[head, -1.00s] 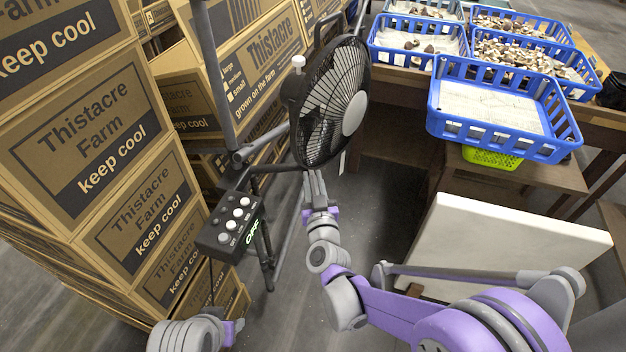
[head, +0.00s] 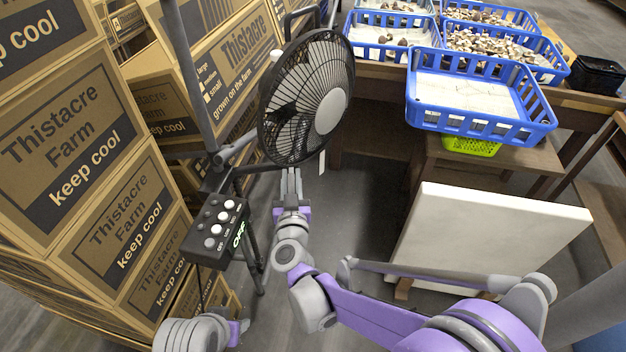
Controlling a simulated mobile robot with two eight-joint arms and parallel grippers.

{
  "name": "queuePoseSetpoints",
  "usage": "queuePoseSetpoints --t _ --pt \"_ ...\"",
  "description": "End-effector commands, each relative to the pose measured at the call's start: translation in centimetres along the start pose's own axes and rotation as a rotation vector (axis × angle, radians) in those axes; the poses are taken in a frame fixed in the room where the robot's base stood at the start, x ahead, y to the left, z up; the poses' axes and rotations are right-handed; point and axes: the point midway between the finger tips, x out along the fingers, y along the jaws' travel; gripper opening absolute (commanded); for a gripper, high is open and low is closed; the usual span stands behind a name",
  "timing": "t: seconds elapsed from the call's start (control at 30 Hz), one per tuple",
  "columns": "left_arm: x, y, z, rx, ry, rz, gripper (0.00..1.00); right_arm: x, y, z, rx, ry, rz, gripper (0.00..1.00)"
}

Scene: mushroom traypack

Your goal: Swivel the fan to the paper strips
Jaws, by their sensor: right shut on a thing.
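A black caged fan (head: 306,98) with a grey hub is mounted on a dark stand. Its face is turned to the right and partly toward me. My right gripper (head: 291,172) is at the lower rim of the fan cage and is shut on the fan; the exact contact is hard to see. A narrow white strip (head: 322,162) hangs just below the cage, to the right of that gripper. No other paper strips can be made out. My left gripper (head: 238,331) is low at the left, away from the fan, its fingers mostly hidden.
A control box (head: 215,232) with knobs and a green display is on the stand. Stacked cartons (head: 70,140) fill the left. Blue crates, the nearest (head: 470,127) holding paper, stand on tables at the right. A white panel (head: 490,235) leans in front of them.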

Motion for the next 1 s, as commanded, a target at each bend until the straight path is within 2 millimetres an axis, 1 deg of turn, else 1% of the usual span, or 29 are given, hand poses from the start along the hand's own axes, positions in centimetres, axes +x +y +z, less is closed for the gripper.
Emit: queuePoseSetpoints --t 0.03,0.2,0.3,0.67,0.7,0.77,0.8,0.83,0.87,1.0 --pt "0.4 0.0 0.2 0.0 -0.002 0.0 0.5 0.1 -0.9 0.1 0.0 0.001 0.034 0.0" --pt "0.7 0.0 0.3 0.0 -0.002 0.0 0.5 0.3 -1.7 0.0 -0.003 -0.003 0.155 0.0" --pt "0.7 0.0 0.3 0.0 -0.003 0.0 0.5 0.3 -1.9 0.0 -0.005 -0.004 0.196 0.0" --pt "0.7 0.0 0.3 0.0 -0.003 0.0 0.5 0.2 -1.9 0.0 -0.005 -0.004 0.214 0.0" --pt "0.7 0.0 0.3 0.0 -0.003 0.0 0.5 0.2 -1.9 0.0 -0.005 -0.004 0.214 0.3" --pt "0.7 0.0 0.3 0.0 -0.003 0.0 0.5 0.2 -1.9 0.0 -0.005 -0.005 0.214 0.41" --pt "0.7 0.0 0.3 0.0 -0.003 0.0 0.5 0.2 -1.9 0.0 -0.005 -0.005 0.214 0.48" --pt "0.7 0.0 0.3 0.0 -0.003 0.0 0.5 0.2 -1.9 0.0 -0.005 -0.005 0.214 0.53" --pt "0.7 0.0 0.3 0.0 -0.003 0.0 0.5 0.2 -1.9 0.0 -0.005 -0.005 0.214 0.56" --pt "0.7 0.0 0.3 0.0 -0.003 0.0 0.5 0.2 -1.8 0.0 -0.004 -0.005 0.214 0.56"
